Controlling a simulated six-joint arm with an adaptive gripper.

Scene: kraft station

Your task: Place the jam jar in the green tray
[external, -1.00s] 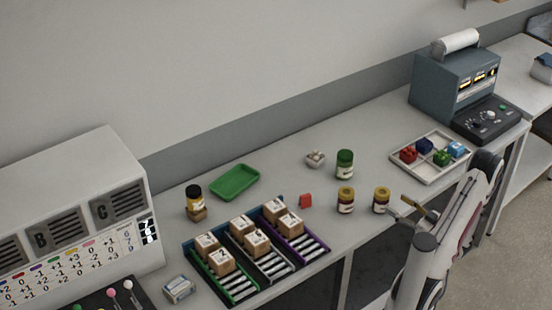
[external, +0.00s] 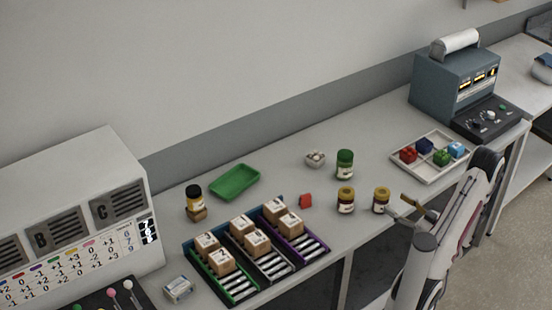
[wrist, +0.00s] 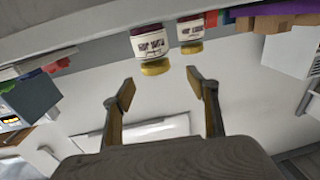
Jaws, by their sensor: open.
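Two similar jars with yellow lids, dark red contents and white labels stand on the bench, a left one (external: 346,201) and a right one (external: 381,201). They also show inverted in the wrist view, one large (wrist: 150,45) and one smaller (wrist: 190,34). Their labels are too blurred to tell which is jam. The green tray (external: 234,182) lies empty at the back left. My gripper (external: 406,208) is open and empty, just right of the right jar. In the wrist view its fingers (wrist: 163,89) are spread, with both jars beyond them.
A green-lidded jar (external: 345,164) and a small bowl (external: 315,158) stand behind the two jars. A black-lidded jar (external: 194,196) stands near the tray. A sectioned white tray (external: 430,178) lies right.

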